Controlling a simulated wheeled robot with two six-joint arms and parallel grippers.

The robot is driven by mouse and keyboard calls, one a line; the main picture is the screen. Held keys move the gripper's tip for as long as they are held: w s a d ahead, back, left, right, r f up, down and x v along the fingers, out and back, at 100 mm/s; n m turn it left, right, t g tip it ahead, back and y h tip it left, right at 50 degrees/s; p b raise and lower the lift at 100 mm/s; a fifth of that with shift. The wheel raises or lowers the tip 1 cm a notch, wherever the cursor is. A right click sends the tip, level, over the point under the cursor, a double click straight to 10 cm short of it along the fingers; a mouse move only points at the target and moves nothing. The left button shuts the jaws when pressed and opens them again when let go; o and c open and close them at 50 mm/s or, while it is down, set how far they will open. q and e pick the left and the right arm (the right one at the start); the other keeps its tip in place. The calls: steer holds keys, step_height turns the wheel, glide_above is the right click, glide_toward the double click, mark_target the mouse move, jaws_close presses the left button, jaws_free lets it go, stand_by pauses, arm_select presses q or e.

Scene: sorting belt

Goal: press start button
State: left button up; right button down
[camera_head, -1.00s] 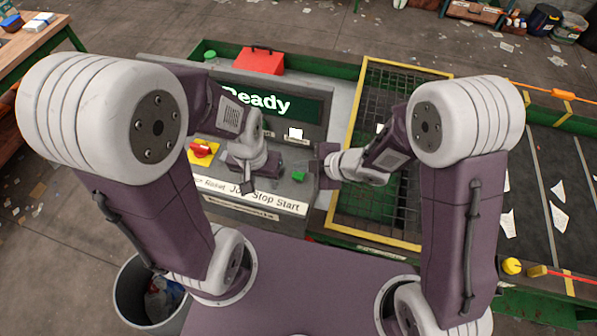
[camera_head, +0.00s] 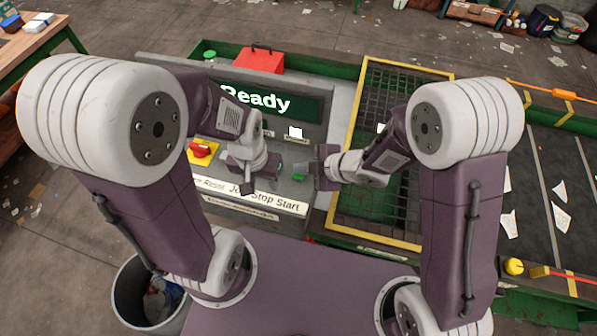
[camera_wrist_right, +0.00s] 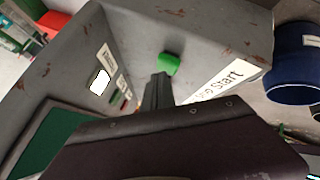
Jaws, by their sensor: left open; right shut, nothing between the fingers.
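The green start button (camera_head: 298,178) sits on the grey control panel above the "Start" label (camera_head: 287,206). It also shows in the right wrist view as a bright green cap (camera_wrist_right: 168,63). My right gripper (camera_head: 303,168) is shut and empty, its fingertips close to the button. In the right wrist view the shut fingertips (camera_wrist_right: 161,77) appear right beside the cap; I cannot tell whether they touch it. My left gripper (camera_head: 259,178) is open and empty over the panel, left of the button. The panel screen (camera_head: 262,101) reads "Ready".
A red and yellow emergency-stop knob (camera_head: 201,149) is on the panel's left. A red box (camera_head: 262,60) stands behind the screen. A yellow-framed mesh cage (camera_head: 352,120) stands to the right, beside the dark belt (camera_head: 540,190) with paper scraps. A blue bin (camera_wrist_right: 296,60) shows in the wrist view.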

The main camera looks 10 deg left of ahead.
arm_select(q)
steer(key=shift+f+b, duration=0.4)
steer(key=shift+f, duration=0.1)
arm_select(e)
steer(key=shift+f, duration=0.5)
arm_select(q)
steer(key=shift+r, duration=0.15)
arm_select(e)
steer(key=shift+r, duration=0.1)
arm_select(q)
steer(key=shift+r+p, duration=0.8)
steer(key=shift+p, duration=0.1)
arm_select(e)
steer(key=shift+r, duration=0.85)
arm_select(q)
steer(key=shift+r, duration=0.1)
arm_select(e)
steer(key=shift+r, duration=0.1)
step_height(320, 180, up, 5)
steer(key=p, duration=0.5)
arm_select(q)
step_height(320, 180, up, 4)
steer(key=shift+r, duration=0.25)
